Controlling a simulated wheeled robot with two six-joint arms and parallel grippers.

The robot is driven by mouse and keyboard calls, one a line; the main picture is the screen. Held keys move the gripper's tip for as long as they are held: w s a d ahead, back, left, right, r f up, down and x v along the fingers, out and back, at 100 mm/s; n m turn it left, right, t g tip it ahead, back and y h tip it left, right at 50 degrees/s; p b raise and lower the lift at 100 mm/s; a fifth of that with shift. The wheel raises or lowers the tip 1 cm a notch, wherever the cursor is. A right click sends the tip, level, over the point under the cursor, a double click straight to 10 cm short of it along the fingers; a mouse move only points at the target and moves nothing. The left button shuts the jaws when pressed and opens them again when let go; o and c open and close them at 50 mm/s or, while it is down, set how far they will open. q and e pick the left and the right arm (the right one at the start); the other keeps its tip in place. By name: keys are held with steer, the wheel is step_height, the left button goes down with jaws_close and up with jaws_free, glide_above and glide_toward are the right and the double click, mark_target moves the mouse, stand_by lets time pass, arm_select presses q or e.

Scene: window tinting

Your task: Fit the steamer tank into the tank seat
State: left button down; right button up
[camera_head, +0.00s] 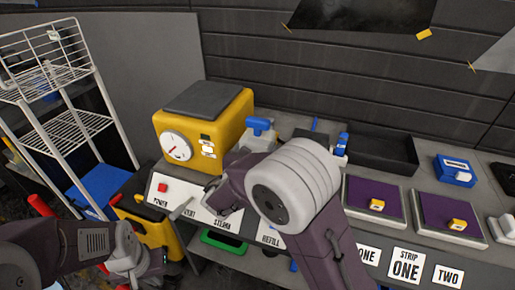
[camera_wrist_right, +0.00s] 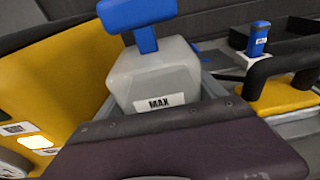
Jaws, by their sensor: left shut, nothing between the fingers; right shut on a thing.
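The steamer tank (camera_wrist_right: 155,80) is a grey block marked MAX with a blue T-shaped handle on top. In the head view it shows behind my right arm (camera_head: 262,144), to the right of the yellow steamer (camera_head: 235,118). The tank looks about upright. Its bottom and the tank seat are hidden, so I cannot tell whether they touch. My left gripper (camera_head: 150,262) is shut and empty at the lower left.
A white wire rack (camera_head: 60,120) stands at the left. A front panel with a red power button (camera_head: 163,187) lies below the steamer.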

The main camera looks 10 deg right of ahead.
steer(key=shift+f+b, duration=0.55)
steer(key=shift+f, duration=0.05)
steer(key=o, duration=2)
steer(key=v, duration=0.9)
steer(key=shift+s, duration=0.1)
steer(key=shift+a+f, duration=0.1)
steer(key=shift+f, duration=0.05)
